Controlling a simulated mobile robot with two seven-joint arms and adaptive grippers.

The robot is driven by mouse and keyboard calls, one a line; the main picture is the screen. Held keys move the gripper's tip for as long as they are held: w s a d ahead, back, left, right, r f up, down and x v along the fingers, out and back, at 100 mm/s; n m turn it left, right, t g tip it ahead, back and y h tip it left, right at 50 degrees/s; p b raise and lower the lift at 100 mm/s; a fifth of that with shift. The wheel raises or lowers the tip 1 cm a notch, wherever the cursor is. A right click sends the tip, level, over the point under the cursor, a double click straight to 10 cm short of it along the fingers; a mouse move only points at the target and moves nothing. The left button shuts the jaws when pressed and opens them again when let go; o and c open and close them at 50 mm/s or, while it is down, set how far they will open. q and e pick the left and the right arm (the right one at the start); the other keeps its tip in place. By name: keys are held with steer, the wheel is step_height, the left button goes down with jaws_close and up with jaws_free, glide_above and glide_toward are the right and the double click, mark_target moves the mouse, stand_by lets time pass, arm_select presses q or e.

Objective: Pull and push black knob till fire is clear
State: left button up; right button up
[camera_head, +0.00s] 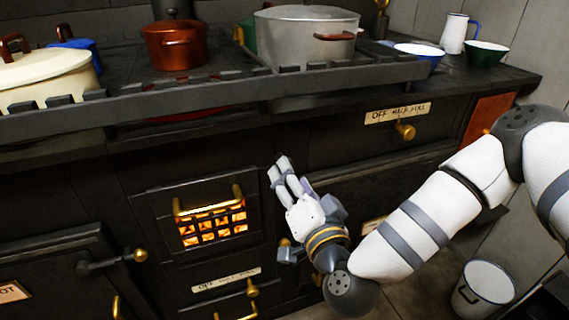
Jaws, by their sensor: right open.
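The fire (212,226) glows orange behind a small barred window in the dark stove front, with a brass bar across its top. I cannot make out a plainly black knob. A black latch handle (95,267) on the lower left door ends in a brass ball. My right gripper (283,172) is open and empty, just right of the fire window, in front of the stove, with its fingers pointing up. It hides part of the stove front behind it. Whether it touches the stove I cannot tell. My left gripper is out of view.
A brass knob (405,131) sits under an "OFF HALF FULL" label; another brass knob (252,289) is below the fire window. A copper pot (175,46), a grey pot (306,38) and a cream pot (42,77) stand on the stove. A white bucket (484,289) stands on the floor at right.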

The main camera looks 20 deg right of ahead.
steer(key=w, duration=0.5)
steer(key=shift+w, duration=0.15)
steer(key=shift+c, duration=0.4)
jaws_close()
